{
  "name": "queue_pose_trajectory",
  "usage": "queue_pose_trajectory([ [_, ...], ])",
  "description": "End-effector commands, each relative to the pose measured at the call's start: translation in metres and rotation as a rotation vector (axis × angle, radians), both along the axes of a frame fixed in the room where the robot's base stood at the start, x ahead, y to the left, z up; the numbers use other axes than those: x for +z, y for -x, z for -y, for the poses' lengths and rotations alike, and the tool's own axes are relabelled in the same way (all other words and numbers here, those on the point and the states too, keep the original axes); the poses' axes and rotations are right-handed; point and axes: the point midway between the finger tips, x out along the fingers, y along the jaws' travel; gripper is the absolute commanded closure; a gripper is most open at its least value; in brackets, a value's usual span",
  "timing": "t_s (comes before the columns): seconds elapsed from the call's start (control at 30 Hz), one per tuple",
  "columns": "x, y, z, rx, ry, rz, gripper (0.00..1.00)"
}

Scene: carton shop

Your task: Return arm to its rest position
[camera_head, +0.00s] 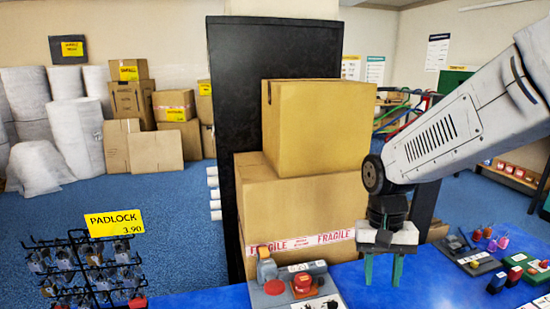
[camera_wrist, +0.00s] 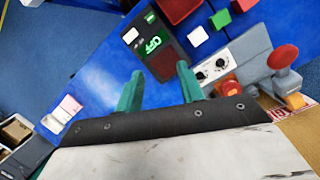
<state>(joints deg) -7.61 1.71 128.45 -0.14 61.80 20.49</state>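My gripper (camera_head: 383,272) hangs from my arm on the right side of the head view, fingers pointing down over the blue table. Its two green fingers are apart with nothing between them. In the wrist view the gripper (camera_wrist: 160,84) also shows its fingers apart and empty, above the blue table surface (camera_wrist: 90,75). My arm reaches in from the upper right of the head view.
A control box with a red button (camera_head: 303,284) stands left of my gripper. Stacked cartons (camera_head: 318,130) stand behind it. A padlock rack (camera_head: 90,270) is at lower left. In the wrist view, a panel with a green display (camera_wrist: 153,43) lies beyond the fingers.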

Motion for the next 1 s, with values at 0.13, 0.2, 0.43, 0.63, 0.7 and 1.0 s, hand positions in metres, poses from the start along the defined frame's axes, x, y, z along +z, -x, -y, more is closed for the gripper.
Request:
queue_pose_trajectory([
  [0.13, 0.035, 0.053, 0.016, 0.129, -0.034, 0.030, 0.62],
  [0.2, 0.047, 0.076, 0.023, 0.180, -0.046, 0.049, 0.62],
  [0.43, 0.073, 0.145, 0.039, 0.268, -0.060, 0.142, 0.62],
  [0.63, 0.086, 0.175, 0.046, 0.242, -0.046, 0.253, 0.62],
  [0.7, 0.091, 0.178, 0.047, 0.236, -0.042, 0.285, 0.62],
  [1.0, 0.097, 0.179, 0.049, 0.224, -0.037, 0.317, 0.62],
])
